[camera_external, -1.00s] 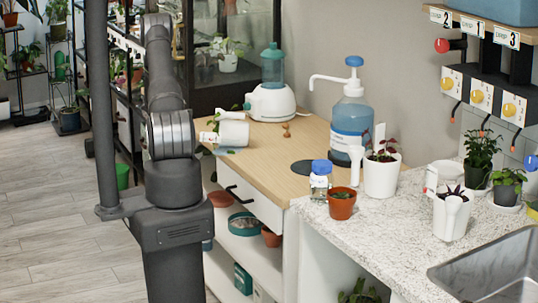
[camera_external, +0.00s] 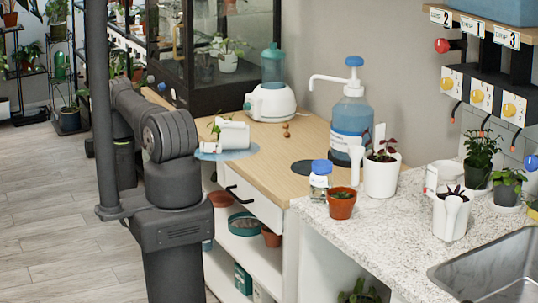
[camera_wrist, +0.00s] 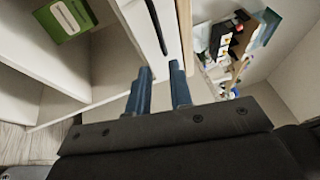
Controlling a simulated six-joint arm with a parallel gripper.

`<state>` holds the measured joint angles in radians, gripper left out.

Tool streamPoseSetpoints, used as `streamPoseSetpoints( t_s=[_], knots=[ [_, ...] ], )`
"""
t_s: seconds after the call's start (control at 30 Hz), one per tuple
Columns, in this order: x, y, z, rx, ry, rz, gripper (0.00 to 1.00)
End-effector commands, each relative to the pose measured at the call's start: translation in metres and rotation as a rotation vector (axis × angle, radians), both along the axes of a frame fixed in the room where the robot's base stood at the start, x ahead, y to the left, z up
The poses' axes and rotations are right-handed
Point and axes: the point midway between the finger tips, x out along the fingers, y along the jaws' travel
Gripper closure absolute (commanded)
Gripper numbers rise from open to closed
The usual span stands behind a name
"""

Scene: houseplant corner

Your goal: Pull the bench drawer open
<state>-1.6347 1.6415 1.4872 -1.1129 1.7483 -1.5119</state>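The bench drawer has a white front (camera_external: 266,210) under the wooden bench top (camera_external: 255,165). It looks shut. Its black bar handle (camera_external: 240,197) shows to the right of my arm in the external view. In the wrist view the dark handle (camera_wrist: 155,24) runs along the pale drawer front (camera_wrist: 169,28), just beyond my fingertips. My gripper (camera_wrist: 160,72) is open, its two blue-grey fingers apart with nothing visible between them. The fingertips are near the handle, and I see no grip on it. My arm hides the gripper in the external view.
A tipped white pot (camera_external: 234,135) lies on a blue round mat (camera_external: 211,155) near the bench edge. Open shelves below the drawer hold a teal bowl (camera_external: 243,226) and pots. A green box (camera_wrist: 66,18) sits on a shelf in the wrist view.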

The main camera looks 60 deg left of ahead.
Motion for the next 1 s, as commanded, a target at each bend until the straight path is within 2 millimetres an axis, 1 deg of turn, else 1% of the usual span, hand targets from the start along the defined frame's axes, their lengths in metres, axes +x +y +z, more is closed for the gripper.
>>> streamPoseSetpoints(
  t_s=[0.03, 0.2, 0.6, 0.8, 1.0],
  knots=[
    [0.01, -0.005, 0.002, -0.001, 0.0, -0.005, 0.8],
    [0.038, -0.017, 0.007, 0.001, 0.0, -0.006, 0.8],
    [0.1, -0.043, 0.019, 0.003, 0.001, -0.007, 0.8],
    [0.122, -0.052, 0.023, 0.002, 0.001, -0.005, 0.8],
    [0.133, -0.056, 0.025, 0.004, 0.0, -0.003, 0.8]
  ],
)
